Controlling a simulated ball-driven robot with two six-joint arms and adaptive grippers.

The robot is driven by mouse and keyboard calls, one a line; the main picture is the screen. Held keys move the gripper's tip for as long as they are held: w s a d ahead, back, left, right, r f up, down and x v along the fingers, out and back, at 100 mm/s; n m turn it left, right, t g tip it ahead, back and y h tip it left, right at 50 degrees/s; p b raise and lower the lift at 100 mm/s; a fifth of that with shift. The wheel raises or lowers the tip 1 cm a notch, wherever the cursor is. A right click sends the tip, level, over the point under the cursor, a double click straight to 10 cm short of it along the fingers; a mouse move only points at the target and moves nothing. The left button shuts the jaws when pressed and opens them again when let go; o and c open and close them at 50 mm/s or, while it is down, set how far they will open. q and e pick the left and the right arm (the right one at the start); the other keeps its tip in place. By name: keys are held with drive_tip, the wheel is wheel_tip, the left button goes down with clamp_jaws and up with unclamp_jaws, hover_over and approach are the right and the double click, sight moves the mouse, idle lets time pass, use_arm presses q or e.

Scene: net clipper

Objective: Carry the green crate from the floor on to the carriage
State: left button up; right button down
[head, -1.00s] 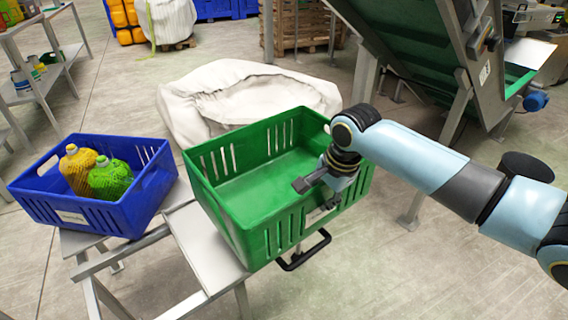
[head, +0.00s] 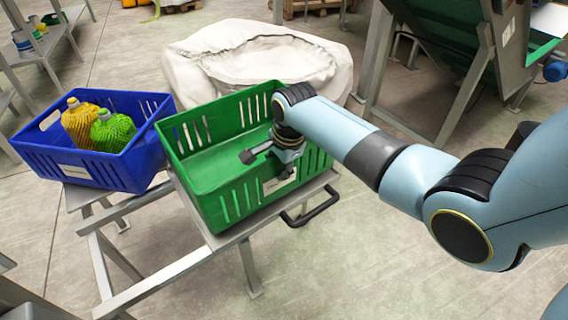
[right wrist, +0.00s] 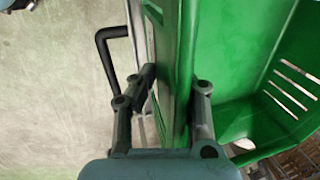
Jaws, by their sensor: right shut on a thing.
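The green crate (head: 205,172) is empty and sits at the right end of the grey metal carriage (head: 240,232), next to the blue crate. Whether its base rests fully on the carriage top I cannot tell. My right gripper (head: 268,160) is shut on the crate's right wall. In the right wrist view the fingers of my right gripper (right wrist: 170,100) lie on both sides of the green wall (right wrist: 178,60). My left gripper is not in view.
A blue crate (head: 135,165) with yellow and green netted bottles (head: 112,130) stands on the carriage's left part. A black handle (head: 312,207) sticks out at the carriage's right. A white sack (head: 255,55) lies behind. Machine legs (head: 460,95) stand at the back right. The front right floor is clear.

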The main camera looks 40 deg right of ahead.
drive_tip(key=shift+b+x, duration=0.3)
drive_tip(key=shift+x, duration=0.85)
drive_tip(key=shift+s+f, duration=0.1)
drive_tip(key=shift+f, duration=0.05)
drive_tip(key=c, duration=1.7)
unclamp_jaws()
drive_tip(key=shift+s+f, duration=0.1)
drive_tip(key=shift+s, duration=0.05)
drive_tip(key=shift+c, duration=0.2)
drive_tip(key=o, duration=0.3)
drive_tip(key=p+v, duration=0.4)
drive_tip(key=v, duration=0.7)
drive_tip(key=s+d+f+n+g, duration=0.1)
drive_tip(key=s+f+n, duration=0.8)
drive_tip(key=s+f, duration=1.15)
drive_tip(key=s+f+n, duration=0.3)
drive_tip(key=s, duration=0.5)
drive_tip(key=s+f+n, duration=0.3)
drive_tip(key=s+f, duration=0.1)
drive_tip(key=s, duration=0.4)
drive_tip(key=s+f+n, duration=0.3)
drive_tip(key=s, duration=0.5)
drive_tip(key=shift+s+a+f+n+g+h, duration=0.2)
drive_tip(key=shift+a+f+n+g+h, duration=0.1)
drive_tip(key=shift+a+f+g+h, duration=0.1)
